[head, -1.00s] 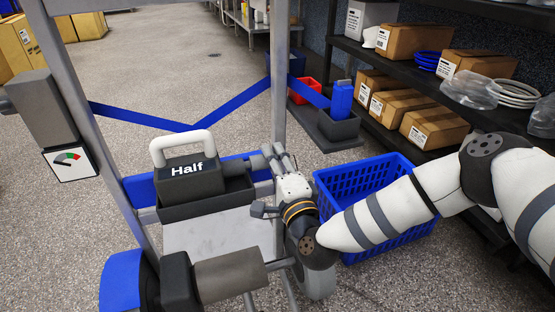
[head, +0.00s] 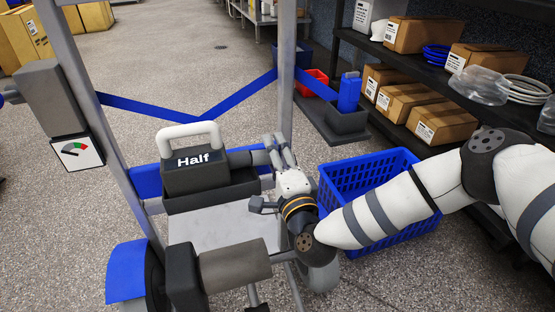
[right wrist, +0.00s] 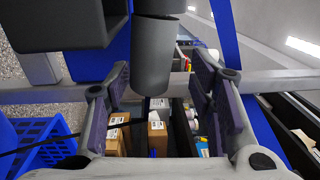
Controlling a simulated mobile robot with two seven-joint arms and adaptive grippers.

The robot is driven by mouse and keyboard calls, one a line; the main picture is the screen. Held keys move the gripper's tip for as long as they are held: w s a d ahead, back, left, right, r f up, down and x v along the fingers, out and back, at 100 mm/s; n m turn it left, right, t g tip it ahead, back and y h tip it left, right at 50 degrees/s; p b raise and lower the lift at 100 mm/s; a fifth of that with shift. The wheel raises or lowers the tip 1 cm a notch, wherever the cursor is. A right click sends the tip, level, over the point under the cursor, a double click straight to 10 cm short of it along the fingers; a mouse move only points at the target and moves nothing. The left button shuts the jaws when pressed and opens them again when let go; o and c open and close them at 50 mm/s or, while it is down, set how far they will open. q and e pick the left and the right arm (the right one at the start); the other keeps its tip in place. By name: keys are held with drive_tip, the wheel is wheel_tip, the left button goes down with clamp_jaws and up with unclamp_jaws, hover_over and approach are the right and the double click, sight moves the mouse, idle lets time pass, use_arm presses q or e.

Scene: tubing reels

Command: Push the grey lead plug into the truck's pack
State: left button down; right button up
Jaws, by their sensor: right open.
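The dark pack (head: 195,172) marked "Half", with a white handle, sits in a dark tray (head: 212,193) on the truck (head: 288,75). The grey lead plug (head: 247,158) is a cylinder at the pack's right side. My right gripper (head: 276,149) is at the plug's outer end. Its jaws are open, one finger to each side in the right wrist view (right wrist: 163,88). My left gripper is not in view.
A blue basket (head: 355,180) stands on the floor right of the truck, beneath my right arm. Shelves with cartons (head: 445,122) line the right side. A blue strap (head: 150,112) crosses behind the pack. A dial (head: 76,152) hangs on the left post.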

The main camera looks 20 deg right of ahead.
drive_tip(key=s+f, duration=0.1)
drive_tip(key=s, duration=1)
drive_tip(key=shift+s+d, duration=0.2)
drive_tip(key=shift+s, duration=0.15)
drive_tip(key=shift+r, duration=0.1)
